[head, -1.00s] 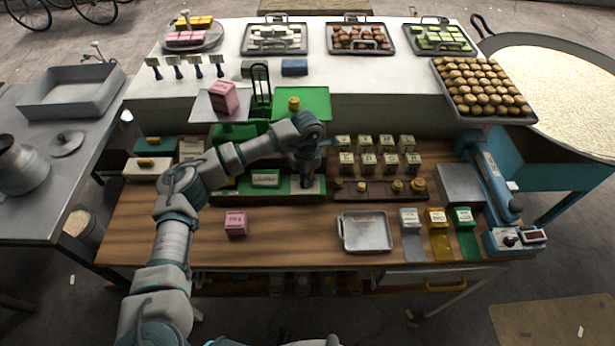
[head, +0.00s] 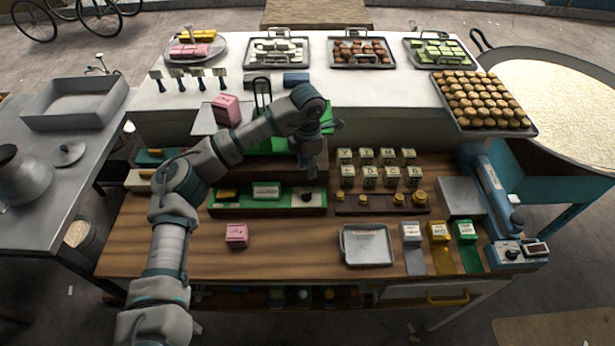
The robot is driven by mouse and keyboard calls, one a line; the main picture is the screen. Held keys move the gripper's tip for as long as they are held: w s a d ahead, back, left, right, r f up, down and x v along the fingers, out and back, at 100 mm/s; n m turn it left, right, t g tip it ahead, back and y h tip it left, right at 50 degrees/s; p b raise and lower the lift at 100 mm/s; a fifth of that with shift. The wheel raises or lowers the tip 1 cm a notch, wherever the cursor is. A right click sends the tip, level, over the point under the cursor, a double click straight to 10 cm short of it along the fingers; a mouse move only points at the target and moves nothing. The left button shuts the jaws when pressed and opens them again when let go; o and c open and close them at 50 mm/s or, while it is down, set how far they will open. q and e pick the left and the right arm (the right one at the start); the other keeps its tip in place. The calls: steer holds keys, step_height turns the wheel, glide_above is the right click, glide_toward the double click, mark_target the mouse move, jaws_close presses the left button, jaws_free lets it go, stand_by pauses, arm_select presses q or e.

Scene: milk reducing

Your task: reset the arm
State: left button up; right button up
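My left arm reaches in from the lower left across the table. My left gripper (head: 309,166) hangs pointing down, above and behind the green weight tray (head: 235,209). A small dark weight (head: 307,196) sits in the tray's right part, just below the gripper and apart from it. The fingers are small and dark, so their opening cannot be made out. My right gripper does not show.
A balance with a pink box (head: 226,110) on its left pan stands behind; my arm hides much of its green side. Another pink box (head: 237,235), a metal tray (head: 367,246) and several labelled cubes (head: 389,176) are on the table. The front middle is bare.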

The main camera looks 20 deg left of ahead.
arm_select(q)
steer(key=shift+r, duration=0.45)
